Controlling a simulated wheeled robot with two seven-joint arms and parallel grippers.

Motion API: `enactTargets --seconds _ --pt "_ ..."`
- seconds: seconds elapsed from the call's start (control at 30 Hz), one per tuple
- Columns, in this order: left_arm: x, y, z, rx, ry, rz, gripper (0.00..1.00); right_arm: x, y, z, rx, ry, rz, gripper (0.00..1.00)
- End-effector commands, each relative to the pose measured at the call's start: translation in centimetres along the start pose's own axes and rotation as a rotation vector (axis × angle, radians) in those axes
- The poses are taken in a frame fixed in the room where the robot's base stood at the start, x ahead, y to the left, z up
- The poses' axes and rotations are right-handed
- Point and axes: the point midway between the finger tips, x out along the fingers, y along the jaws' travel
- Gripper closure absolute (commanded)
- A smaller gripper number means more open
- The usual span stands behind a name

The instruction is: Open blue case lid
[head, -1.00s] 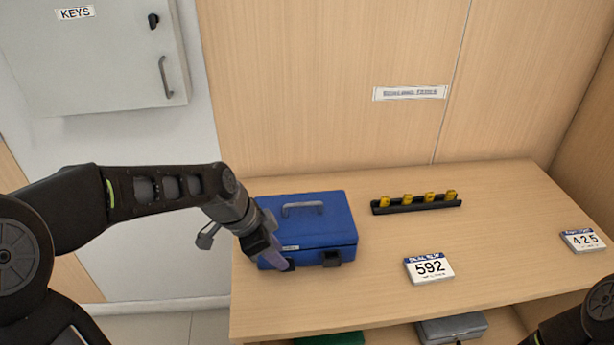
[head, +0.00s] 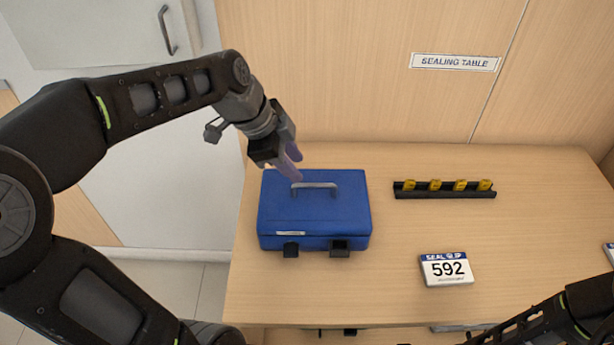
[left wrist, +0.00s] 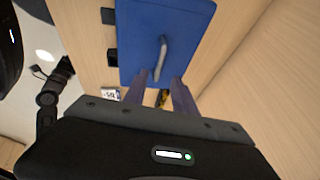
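The blue case (head: 315,215) stands on the wooden counter with its lid down. A grey handle (head: 316,186) lies on its top, and two black latches, left (head: 290,249) and right (head: 339,248), are on its front. I cannot tell whether the latches are undone. My left gripper (head: 292,166) is above the case's back left part, near the handle. In the left wrist view its two fingers (left wrist: 160,92) are apart and empty, with the handle (left wrist: 161,58) beyond them. My right arm enters at the lower right; its gripper's fingers cannot be made out.
A black rack with yellow pieces (head: 444,189) lies right of the case. A "592" sign (head: 446,269) stands nearer the front edge. The wall panel is behind the counter, and a key cabinet (head: 95,35) hangs at the left. The counter between case and rack is clear.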

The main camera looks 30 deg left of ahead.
Motion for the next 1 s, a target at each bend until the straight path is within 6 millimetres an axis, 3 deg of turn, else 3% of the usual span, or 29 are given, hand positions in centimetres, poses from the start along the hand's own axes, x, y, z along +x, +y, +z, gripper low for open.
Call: enactTargets --seconds 0.3,0.5,0.8,1.0 --pt "4.6 0.2 0.0 0.0 0.0 0.006 0.68 -0.5 -0.2 0.0 0.0 0.0 0.0 0.64" --pt "6.7 0.1 0.0 0.001 0.001 0.001 0.68 -0.6 -0.2 0.0 0.0 0.0 0.0 0.64" --pt "7.0 0.1 0.0 0.0 0.001 0.0 0.68 -0.6 -0.2 0.0 0.0 0.0 0.0 0.64" --pt "7.0 0.1 0.0 0.0 0.001 0.0 0.83 -0.6 -0.2 0.0 0.0 0.0 0.0 0.64"
